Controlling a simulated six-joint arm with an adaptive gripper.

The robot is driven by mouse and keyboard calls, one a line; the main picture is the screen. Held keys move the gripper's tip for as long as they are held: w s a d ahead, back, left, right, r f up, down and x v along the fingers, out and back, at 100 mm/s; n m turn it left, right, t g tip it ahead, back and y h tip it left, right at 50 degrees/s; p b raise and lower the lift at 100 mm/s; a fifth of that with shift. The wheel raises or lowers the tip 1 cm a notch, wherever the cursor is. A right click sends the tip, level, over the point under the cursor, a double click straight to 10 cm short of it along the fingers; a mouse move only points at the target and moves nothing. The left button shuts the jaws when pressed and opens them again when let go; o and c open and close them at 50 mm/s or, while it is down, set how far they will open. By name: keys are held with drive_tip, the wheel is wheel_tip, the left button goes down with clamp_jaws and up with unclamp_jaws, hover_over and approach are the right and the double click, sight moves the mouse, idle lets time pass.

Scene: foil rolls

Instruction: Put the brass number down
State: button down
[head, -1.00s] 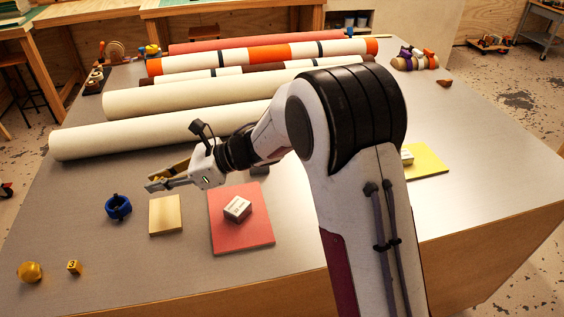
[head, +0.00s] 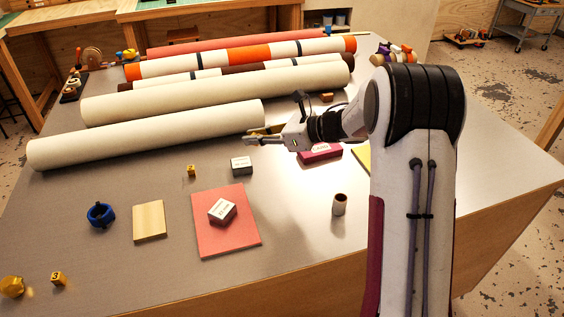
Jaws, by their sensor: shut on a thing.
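My gripper (head: 251,137) is at the near right end of the front cream roll in the head view. It is shut on a thin brass-coloured piece, which I take to be the brass number (head: 267,129). The piece lies along the fingers and is partly hidden by them, so its shape is unclear. It appears to be above the grey table (head: 290,222); whether it touches the roll or the table I cannot tell.
Cream rolls (head: 150,135) lie behind and left. A red mat (head: 228,245), wooden block (head: 149,222), blue ring (head: 100,214) and small tube (head: 339,204) stand in front.

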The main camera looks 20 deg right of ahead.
drive_tip(key=w+d+r+m+t, duration=0.1)
drive_tip(key=d, duration=0.6)
drive_tip(key=shift+d+h, duration=0.3)
drive_tip(key=shift+d, duration=0.05)
drive_tip(key=shift+f, duration=0.1)
hover_over(282, 162)
drive_tip(key=shift+f, duration=3)
drive_tip(key=shift+f, duration=1.9)
drive_tip(key=shift+f, duration=0.1)
